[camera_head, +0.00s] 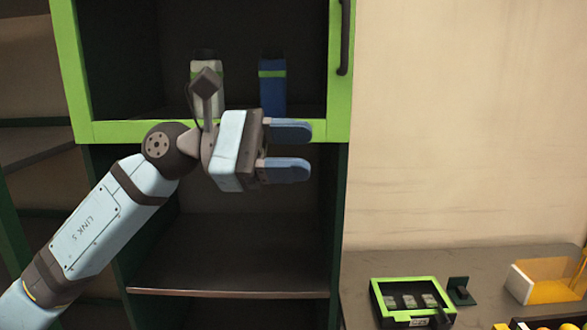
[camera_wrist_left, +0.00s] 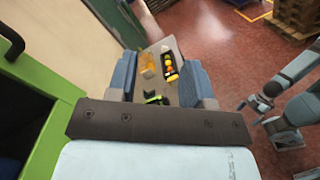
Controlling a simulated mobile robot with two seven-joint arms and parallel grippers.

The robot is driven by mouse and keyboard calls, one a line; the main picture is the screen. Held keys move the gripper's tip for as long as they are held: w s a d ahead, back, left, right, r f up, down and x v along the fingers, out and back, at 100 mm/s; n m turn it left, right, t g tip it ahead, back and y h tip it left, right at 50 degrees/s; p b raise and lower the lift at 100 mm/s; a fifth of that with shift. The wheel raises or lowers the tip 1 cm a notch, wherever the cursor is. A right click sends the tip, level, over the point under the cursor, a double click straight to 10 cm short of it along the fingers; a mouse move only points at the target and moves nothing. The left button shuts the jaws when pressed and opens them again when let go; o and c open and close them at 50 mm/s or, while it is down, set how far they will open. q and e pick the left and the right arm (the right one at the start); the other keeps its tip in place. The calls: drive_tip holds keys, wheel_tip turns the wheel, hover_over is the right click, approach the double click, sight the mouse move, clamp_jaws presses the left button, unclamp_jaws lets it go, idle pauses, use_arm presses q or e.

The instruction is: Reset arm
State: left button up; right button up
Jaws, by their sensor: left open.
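My left gripper (camera_head: 288,150) is raised in front of the cabinet, its two blue fingers apart and pointing right, with nothing between them. In the left wrist view its fingers (camera_wrist_left: 160,80) frame the distant table. My left arm comes in from the lower left in the head view. My right gripper is not in the head view; another arm shows at the right of the left wrist view (camera_wrist_left: 285,105), but its jaws are not clear. The oranges (camera_wrist_left: 167,65) lie in a dark tray on the table.
A green-framed cabinet (camera_head: 220,131) stands behind my left gripper, holding a white carton (camera_head: 208,92) and a blue carton (camera_head: 272,88). The wall to the gripper's right is bare.

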use_arm(q)
drive_tip(key=w+a+f+m+t+y+p, duration=0.15)
drive_tip(key=a+f+m+t, duration=0.25)
drive_tip(key=f+m+t, duration=0.45)
drive_tip(key=w+a+f+m+t+y+p, duration=0.1)
drive_tip(key=a+f+m+t+y, duration=0.4)
drive_tip(key=f+m, duration=0.6)
drive_tip(key=w+a+f+m+t+p, duration=0.1)
drive_tip(key=w+a+f+m+t, duration=0.15)
drive_tip(key=f+m+t, duration=0.75)
drive_tip(key=s+a+f+n+g+y, duration=0.2)
drive_tip(key=s+f+n, duration=0.4)
drive_tip(key=f, duration=0.3)
drive_tip(key=s+a+f+n+g+y+p, duration=0.1)
drive_tip(key=s+a+f+n+g+y, duration=0.2)
drive_tip(key=s+f, duration=0.6)
drive_tip(key=s+a+f+n+g+y+p, duration=0.1)
drive_tip(key=s+a+f+n+g+y, duration=0.2)
drive_tip(key=s+f+n+g, duration=0.2)
wheel_tip(320, 180, down, 6)
drive_tip(key=s+n, duration=0.2)
drive_tip(key=n, duration=0.2)
drive_tip(key=shift+s+r+y, duration=0.25)
drive_tip(key=shift+s+y, duration=0.1)
